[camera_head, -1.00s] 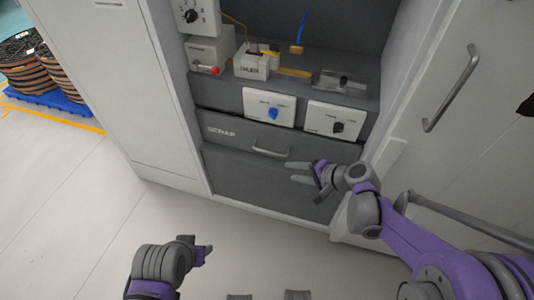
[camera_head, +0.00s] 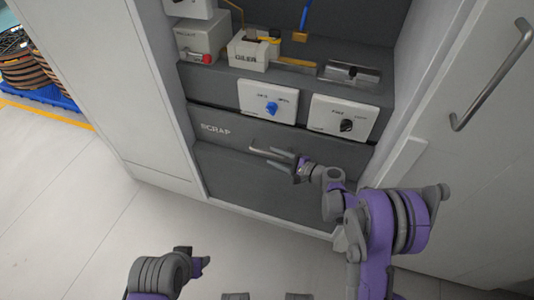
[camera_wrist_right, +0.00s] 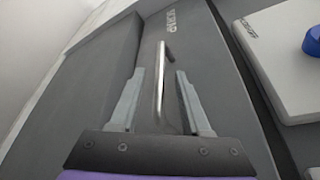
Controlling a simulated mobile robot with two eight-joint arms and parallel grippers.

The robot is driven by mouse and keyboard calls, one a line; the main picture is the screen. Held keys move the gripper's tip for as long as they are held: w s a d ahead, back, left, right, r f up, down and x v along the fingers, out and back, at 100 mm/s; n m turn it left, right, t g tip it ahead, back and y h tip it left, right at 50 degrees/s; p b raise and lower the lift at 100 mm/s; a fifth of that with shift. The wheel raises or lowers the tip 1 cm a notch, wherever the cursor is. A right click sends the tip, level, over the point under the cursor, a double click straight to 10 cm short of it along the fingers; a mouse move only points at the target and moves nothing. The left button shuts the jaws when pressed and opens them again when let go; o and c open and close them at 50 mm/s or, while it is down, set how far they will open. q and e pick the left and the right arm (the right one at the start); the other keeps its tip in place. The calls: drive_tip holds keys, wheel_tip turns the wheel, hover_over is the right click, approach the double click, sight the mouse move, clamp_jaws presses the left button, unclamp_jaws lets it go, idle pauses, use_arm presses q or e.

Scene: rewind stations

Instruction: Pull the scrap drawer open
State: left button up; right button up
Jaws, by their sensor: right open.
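The scrap drawer (camera_head: 228,123) is the dark grey front marked SCRAP, below the two white control panels. It looks shut. Its bar handle shows clearly in the right wrist view (camera_wrist_right: 160,80); in the head view my right gripper largely covers it. My right gripper (camera_head: 266,155) is open at the handle. In the right wrist view its fingers (camera_wrist_right: 160,74) stand on either side of the bar, with a gap visible on each side. My left gripper (camera_head: 200,262) is low at the left, away from the cabinet; its jaw opening is not clear.
A panel with a blue knob (camera_head: 268,101) and one with a black knob (camera_head: 343,118) sit above the drawer. A cabinet door with a long handle (camera_head: 493,76) stands at the right. The floor (camera_head: 70,200) at the left is clear.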

sight(271, 155)
drive_tip(key=x, duration=0.4)
clamp_jaws()
idle(1.4)
